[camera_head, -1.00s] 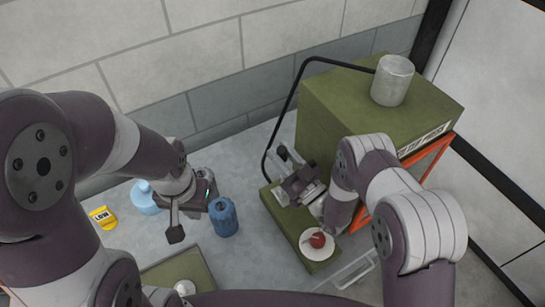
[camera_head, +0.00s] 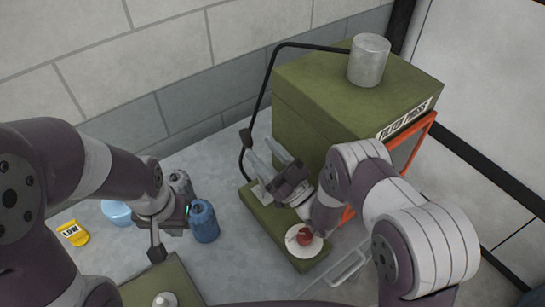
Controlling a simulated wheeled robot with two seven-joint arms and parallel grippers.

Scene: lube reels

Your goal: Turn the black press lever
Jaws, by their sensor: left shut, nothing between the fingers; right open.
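A green press box labelled FILTER PRESS (camera_head: 315,115) stands right of centre on a green base (camera_head: 290,246). A bent black bar (camera_head: 268,82) runs from the box top down to the base's far left end; I take it for the press lever, though it could be a hose. My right gripper (camera_head: 262,152) is open and empty over the far part of the base, its fingers pointing up-left near the bar's lower end. I cannot tell whether they touch the bar. My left gripper (camera_head: 157,254) is shut and empty, beside a blue bottle (camera_head: 204,222).
A metal cylinder (camera_head: 369,62) stands on the box. A red knob on a white disc (camera_head: 302,239) sits at the base's near end. A yellow LOW label (camera_head: 74,233), a light blue container (camera_head: 116,212) and a green tray (camera_head: 185,287) lie left. Walls stand behind.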

